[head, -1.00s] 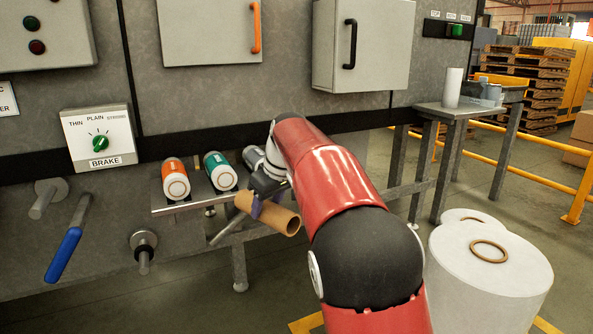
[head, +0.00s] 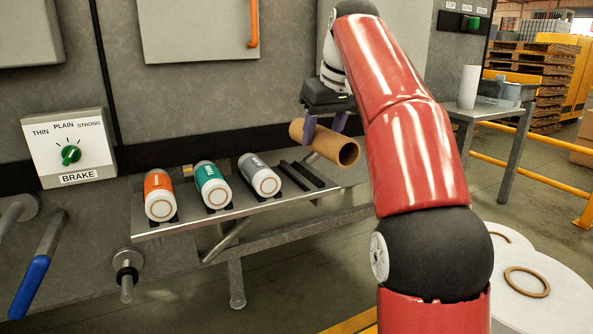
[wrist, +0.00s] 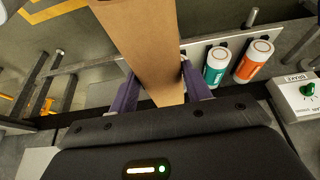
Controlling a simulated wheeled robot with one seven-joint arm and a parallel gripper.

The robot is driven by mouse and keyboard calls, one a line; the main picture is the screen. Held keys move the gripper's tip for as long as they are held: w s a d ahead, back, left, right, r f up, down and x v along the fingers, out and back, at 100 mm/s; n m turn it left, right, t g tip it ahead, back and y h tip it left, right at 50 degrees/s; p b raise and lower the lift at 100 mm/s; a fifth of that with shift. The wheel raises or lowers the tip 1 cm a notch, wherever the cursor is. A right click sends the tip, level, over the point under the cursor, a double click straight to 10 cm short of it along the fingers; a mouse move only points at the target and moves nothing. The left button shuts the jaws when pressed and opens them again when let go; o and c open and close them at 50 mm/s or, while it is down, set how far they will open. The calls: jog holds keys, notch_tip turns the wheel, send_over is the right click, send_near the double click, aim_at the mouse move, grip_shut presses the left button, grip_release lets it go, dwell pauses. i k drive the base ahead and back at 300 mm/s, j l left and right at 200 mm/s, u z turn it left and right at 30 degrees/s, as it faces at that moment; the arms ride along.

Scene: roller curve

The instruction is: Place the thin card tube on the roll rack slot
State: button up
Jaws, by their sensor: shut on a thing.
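The brown card tube (head: 325,142) is held level in my gripper (head: 325,128), whose purple fingers close around its sides. It hangs in the air above the right part of the roll rack (head: 225,210), clear of the surface. In the wrist view the tube (wrist: 142,45) runs between the two fingers (wrist: 158,95) and hides part of the rack. The rack holds an orange roll (head: 159,195), a green roll (head: 211,184) and a grey roll (head: 260,175) in a row. To the right of the grey roll is an empty slot of two dark bars (head: 302,175).
A brake dial panel (head: 69,148) and a blue-handled lever (head: 38,265) are at left. Wall cabinets stand behind the rack. White paper rolls (head: 540,285) stand on the floor at right, near a side table (head: 490,110).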

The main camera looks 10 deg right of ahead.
aim_at(299, 176)
jog(key=i, duration=1.05)
